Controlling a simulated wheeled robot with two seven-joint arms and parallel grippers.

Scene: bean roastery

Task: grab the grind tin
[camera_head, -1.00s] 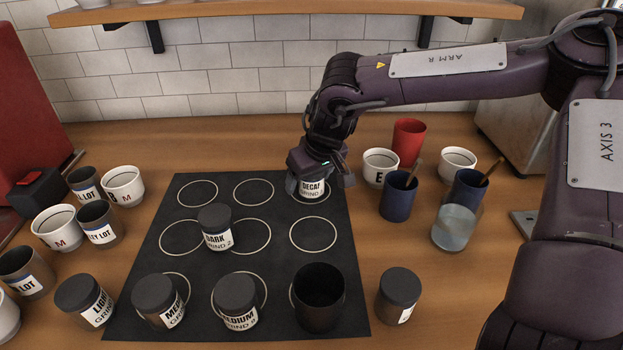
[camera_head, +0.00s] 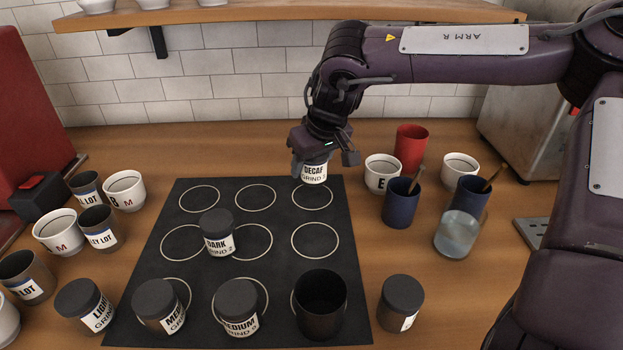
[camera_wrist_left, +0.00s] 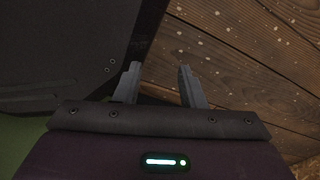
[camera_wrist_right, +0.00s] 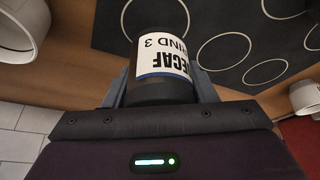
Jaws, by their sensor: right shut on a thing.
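The decaf grind tin (camera_head: 314,174) has a white label reading DECAF GRIND and a dark body. My right gripper (camera_head: 322,158) is shut on it and holds it just above the far right ring of the black mat (camera_head: 270,265). In the right wrist view the tin (camera_wrist_right: 165,55) sits between the fingers (camera_wrist_right: 163,90), its label reading DECAF GRIND 3. Other grind tins stand on or by the mat: dark (camera_head: 217,235), medium (camera_head: 237,308), and light (camera_head: 85,306). My left gripper (camera_wrist_left: 157,75) shows only in its wrist view, open and empty.
A red cup (camera_head: 410,147), white cups, blue cups (camera_head: 400,203) and a glass (camera_head: 458,235) stand right of the mat. An open black canister (camera_head: 320,304) stands at the mat's front right. Several mugs crowd the left. A shelf (camera_head: 290,14) hangs above.

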